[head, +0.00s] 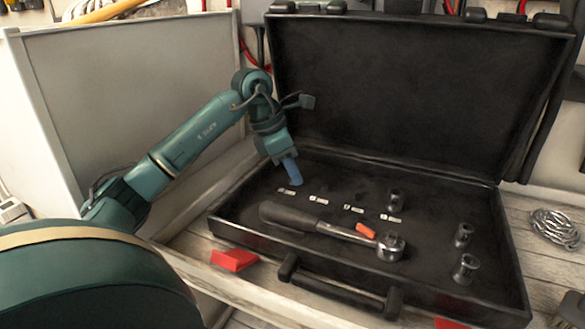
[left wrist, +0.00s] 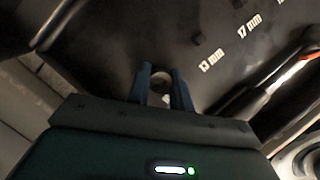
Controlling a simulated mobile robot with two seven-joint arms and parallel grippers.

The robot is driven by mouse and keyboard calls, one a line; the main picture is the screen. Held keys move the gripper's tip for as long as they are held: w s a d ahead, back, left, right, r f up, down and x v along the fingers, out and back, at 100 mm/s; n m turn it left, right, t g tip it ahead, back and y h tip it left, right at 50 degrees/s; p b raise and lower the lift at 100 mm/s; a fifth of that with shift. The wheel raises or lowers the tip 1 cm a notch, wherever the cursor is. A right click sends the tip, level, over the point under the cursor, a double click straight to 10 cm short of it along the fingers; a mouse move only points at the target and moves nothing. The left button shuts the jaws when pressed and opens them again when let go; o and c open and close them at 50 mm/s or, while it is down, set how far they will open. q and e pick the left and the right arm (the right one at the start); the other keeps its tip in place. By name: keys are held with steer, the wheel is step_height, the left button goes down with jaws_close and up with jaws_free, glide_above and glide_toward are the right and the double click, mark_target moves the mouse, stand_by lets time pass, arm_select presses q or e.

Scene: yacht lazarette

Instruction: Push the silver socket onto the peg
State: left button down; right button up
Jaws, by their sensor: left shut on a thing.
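My left gripper (head: 291,173) has blue fingers and points down into the left part of the open black case (head: 240,215). In the left wrist view its fingers (left wrist: 161,88) are shut on a small silver socket (left wrist: 160,90). In the head view the fingers hide that socket. A small dark peg (left wrist: 197,39) stands on the case floor near the "13 mm" label (left wrist: 211,60), apart from the gripper. I cannot tell the height of the socket above the floor. My right gripper is not in view.
A ratchet wrench (head: 330,229) lies across the case. Other sockets stand at the back (head: 394,200) and on the right (head: 462,235), (head: 466,268). The raised lid (head: 400,90) stands behind. A coil of wire (head: 555,227) lies right of the case.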

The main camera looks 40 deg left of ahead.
arm_select(q)
steer(key=c, duration=1.2)
jaws_free()
steer(key=shift+o, duration=0.2)
steer(key=shift+r, duration=0.1)
step_height(320, 180, up, 10)
steer(key=shift+f+p, duration=0.1)
steer(key=shift+p, duration=1)
